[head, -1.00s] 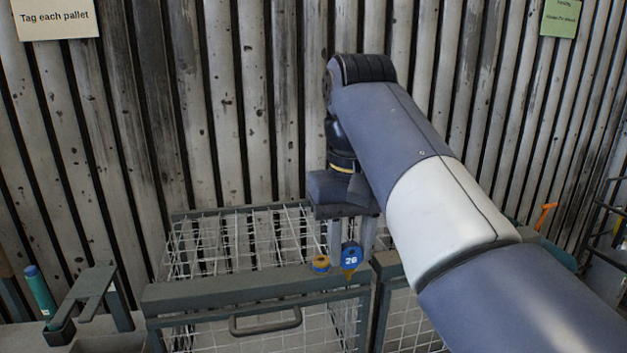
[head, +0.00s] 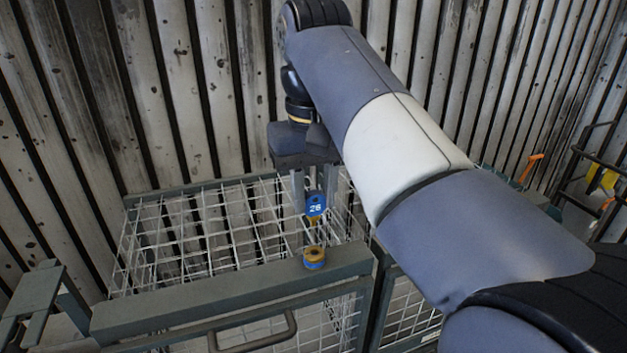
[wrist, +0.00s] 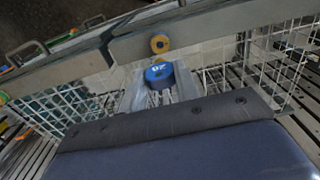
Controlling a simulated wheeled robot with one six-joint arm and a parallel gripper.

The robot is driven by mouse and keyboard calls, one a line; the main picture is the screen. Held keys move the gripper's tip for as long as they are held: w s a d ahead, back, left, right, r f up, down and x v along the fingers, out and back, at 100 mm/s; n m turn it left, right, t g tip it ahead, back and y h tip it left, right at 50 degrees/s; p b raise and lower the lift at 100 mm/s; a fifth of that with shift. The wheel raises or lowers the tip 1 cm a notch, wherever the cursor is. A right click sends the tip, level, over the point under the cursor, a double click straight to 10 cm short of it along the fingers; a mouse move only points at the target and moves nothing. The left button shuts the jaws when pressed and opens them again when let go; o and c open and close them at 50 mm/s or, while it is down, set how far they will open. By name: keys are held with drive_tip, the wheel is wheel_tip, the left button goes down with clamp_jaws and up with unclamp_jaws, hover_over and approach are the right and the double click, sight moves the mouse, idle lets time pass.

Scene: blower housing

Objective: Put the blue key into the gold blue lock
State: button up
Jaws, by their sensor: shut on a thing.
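The blue key (head: 316,206) has a round blue head marked 26 and a gold lower part. My gripper (head: 315,198) points down and is shut on the key's head, above the wire cage. The gold blue lock (head: 314,257) is a gold ring with a blue band, on the cage's front top rail. In the head view the key hangs above and behind the lock, apart from it. In the wrist view the key (wrist: 159,75) sits between my fingers (wrist: 158,88), and the lock (wrist: 160,44) lies just beyond it on the rail.
The wire cage (head: 215,290) has a thick grey-green top rail and a handle (head: 252,333) on its front. A second cage (head: 405,310) stands to its right. A ribbed metal wall (head: 180,90) rises behind. An orange handle (head: 530,167) shows at the right.

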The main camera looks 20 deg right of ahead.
sight(314, 214)
drive_tip(key=shift+f, duration=3.25)
drive_tip(key=shift+f, duration=0.15)
drive_tip(key=o, duration=1)
drive_tip(key=shift+r+b, duration=0.3)
drive_tip(key=shift+r, duration=3.45)
drive_tip(key=shift+s+f, duration=0.1)
drive_tip(key=shift+f, duration=0.05)
